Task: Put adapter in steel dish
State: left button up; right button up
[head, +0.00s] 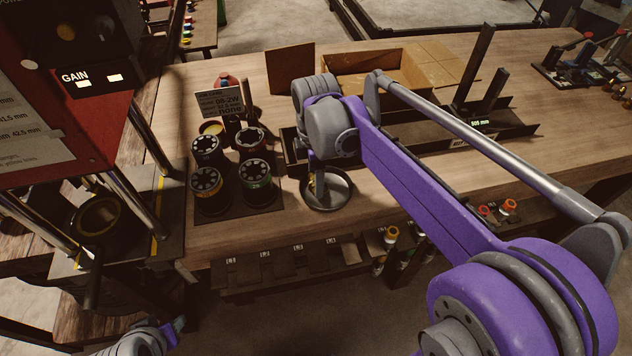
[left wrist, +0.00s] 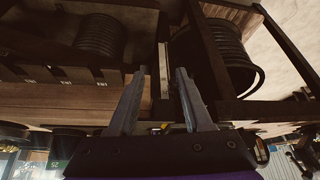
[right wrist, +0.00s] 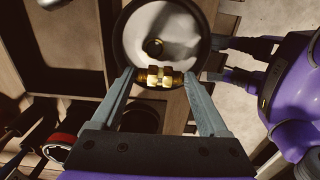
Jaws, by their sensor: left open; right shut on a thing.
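The brass adapter (right wrist: 172,78), with a hex middle, is held between the fingertips of my right gripper (right wrist: 160,77). Whether the adapter touches the dish I cannot tell. My left gripper (left wrist: 158,100) is open and empty in the left wrist view, low by the shelving.
Several round black-topped dies (head: 256,173) stand on a dark mat left of the dish. An open cardboard box (head: 362,72) and a long dark measuring trough (head: 490,128) lie behind. The red crimper (head: 60,130) is at far left. Labelled bins (head: 297,262) hang below the front edge.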

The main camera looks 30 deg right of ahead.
jog(key=shift+f, duration=1.2)
jog(key=shift+f, duration=0.1)
jog(key=shift+f, duration=0.15)
jog(key=o, duration=1.1)
jog(key=shift+o, duration=0.2)
